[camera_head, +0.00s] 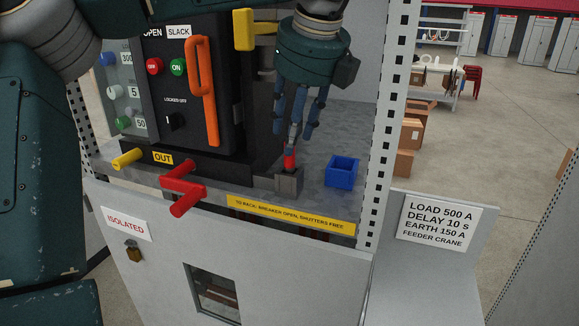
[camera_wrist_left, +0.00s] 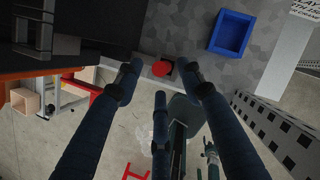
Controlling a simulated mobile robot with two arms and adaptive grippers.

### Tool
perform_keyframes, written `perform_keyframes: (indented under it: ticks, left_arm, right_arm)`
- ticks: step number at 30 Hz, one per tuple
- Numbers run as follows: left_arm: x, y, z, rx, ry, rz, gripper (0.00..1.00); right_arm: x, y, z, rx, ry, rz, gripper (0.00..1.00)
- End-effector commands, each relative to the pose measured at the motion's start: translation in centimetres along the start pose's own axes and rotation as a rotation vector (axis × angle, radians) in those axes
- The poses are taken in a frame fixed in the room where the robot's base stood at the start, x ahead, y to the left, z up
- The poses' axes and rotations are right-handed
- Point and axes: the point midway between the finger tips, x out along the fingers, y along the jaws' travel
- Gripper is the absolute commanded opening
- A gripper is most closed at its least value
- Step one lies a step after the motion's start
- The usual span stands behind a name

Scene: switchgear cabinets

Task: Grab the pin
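The red pin (camera_head: 289,156) stands upright in a small grey socket block (camera_head: 288,184) on the cabinet's shelf. In the left wrist view its round red top (camera_wrist_left: 162,68) shows between the fingertips. My left gripper (camera_head: 297,132) points down just above the pin, with its blue fingers spread. In the left wrist view the left gripper (camera_wrist_left: 160,78) is open, two fingers on either side of the pin's top and a third below it. I see no finger closed on the pin. My right gripper is in neither view.
A blue open box (camera_head: 341,172) sits on the shelf right of the socket. A red crank handle (camera_head: 183,190), a yellow knob (camera_head: 127,159) and an orange handle (camera_head: 202,92) stick out on the left. A perforated post (camera_head: 385,120) stands at the right.

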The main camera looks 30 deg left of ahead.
Motion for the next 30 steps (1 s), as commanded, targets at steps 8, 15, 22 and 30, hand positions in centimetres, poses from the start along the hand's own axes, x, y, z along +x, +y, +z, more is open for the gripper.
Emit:
perform_keyframes:
  ticks: [8,15,22,30]
  left_arm:
    - [3.4,0.0,-0.3,0.0,0.0,0.002,0.38]
    - [3.8,0.0,-0.4,0.0,0.001,-0.001,0.38]
    - [3.8,0.0,-0.4,0.0,0.0,0.0,0.0]
    - [3.7,0.0,-0.3,-0.001,-0.001,-0.001,0.0]
  right_arm:
    - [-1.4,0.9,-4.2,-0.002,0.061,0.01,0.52]
    - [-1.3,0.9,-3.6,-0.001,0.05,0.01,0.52]
    - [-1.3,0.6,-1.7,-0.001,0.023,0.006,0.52]
    - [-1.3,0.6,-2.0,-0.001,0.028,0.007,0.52]
